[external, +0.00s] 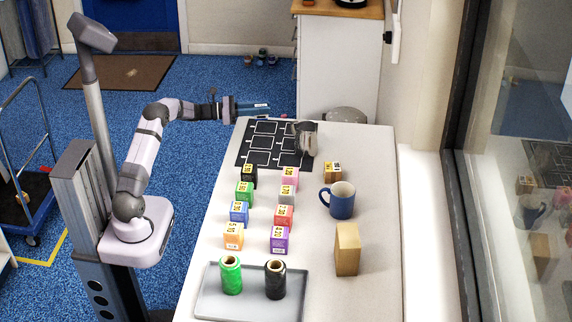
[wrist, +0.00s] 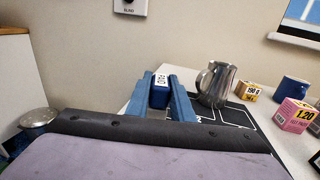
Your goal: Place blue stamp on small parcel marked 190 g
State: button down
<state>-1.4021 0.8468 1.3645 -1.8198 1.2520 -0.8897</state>
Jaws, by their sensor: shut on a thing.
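My gripper (external: 255,108) is raised at the far left end of the table. In the wrist view its blue fingers (wrist: 160,98) are shut on a small blue block (wrist: 159,97) with a white printed top, apparently the blue stamp. The block is hard to make out in the external view. The small parcel (wrist: 248,91) is tan with a white label reading 190 g. It also shows in the external view (external: 332,174), on the table right of the boxes and apart from my gripper.
A steel pitcher (external: 306,140) stands on the black marked mat (external: 246,158). A blue mug (external: 341,203) and a tan block (external: 347,252) stand near the parcel. Two columns of coloured boxes (external: 283,215) fill the middle. A grey tray (external: 209,294) holds green and black spools.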

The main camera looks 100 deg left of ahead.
aim_at(260, 103)
jog(key=shift+r, duration=2.7)
jog(key=shift+w, duration=0.1)
